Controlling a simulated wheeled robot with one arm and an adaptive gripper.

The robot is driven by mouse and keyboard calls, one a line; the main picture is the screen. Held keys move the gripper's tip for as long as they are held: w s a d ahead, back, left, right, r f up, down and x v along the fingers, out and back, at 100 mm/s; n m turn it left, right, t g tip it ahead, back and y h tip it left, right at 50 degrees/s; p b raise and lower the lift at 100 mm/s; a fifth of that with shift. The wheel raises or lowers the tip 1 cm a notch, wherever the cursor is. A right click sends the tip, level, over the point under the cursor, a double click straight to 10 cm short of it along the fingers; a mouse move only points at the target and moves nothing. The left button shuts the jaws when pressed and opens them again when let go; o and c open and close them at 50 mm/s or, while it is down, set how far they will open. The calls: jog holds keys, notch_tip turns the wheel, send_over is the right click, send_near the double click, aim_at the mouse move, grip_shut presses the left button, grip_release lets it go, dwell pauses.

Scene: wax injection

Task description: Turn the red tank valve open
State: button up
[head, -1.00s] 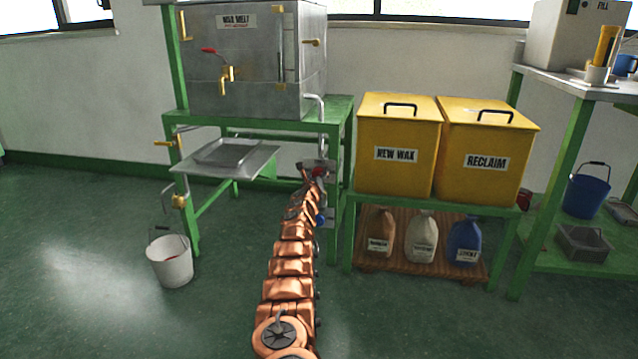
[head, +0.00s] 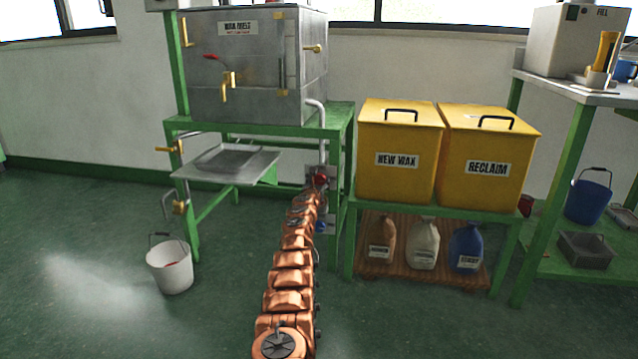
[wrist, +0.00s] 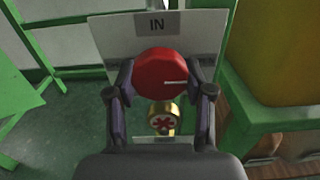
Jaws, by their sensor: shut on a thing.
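The red valve knob (wrist: 160,72) is round, with a white line on its face pointing right in the wrist view. It sits in front of a pale plate marked "IN" (wrist: 190,28). My gripper (wrist: 162,80) is shut on the knob, one dark finger on each side. In the head view the red knob (head: 320,180) is small, at the end of my arm, on the pipe below the "WAX MELT" tank (head: 250,85). My gripper is hard to make out there.
A blue valve (head: 321,226) lies below the red one, close to my arm. A green stand leg (head: 335,215) and the yellow "NEW WAX" bin (head: 397,180) are close on the right. A metal tray (head: 228,160) and white bucket (head: 169,266) are left.

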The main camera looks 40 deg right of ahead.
aim_at(318, 182)
jog(key=shift+f, duration=0.1)
jog(key=o, duration=1.2)
jog(key=shift+a, duration=0.25)
jog(key=shift+s+a, duration=0.1)
jog(key=shift+a, duration=0.05)
jog(key=shift+v, duration=2.8)
jog(key=shift+s+a, duration=0.4)
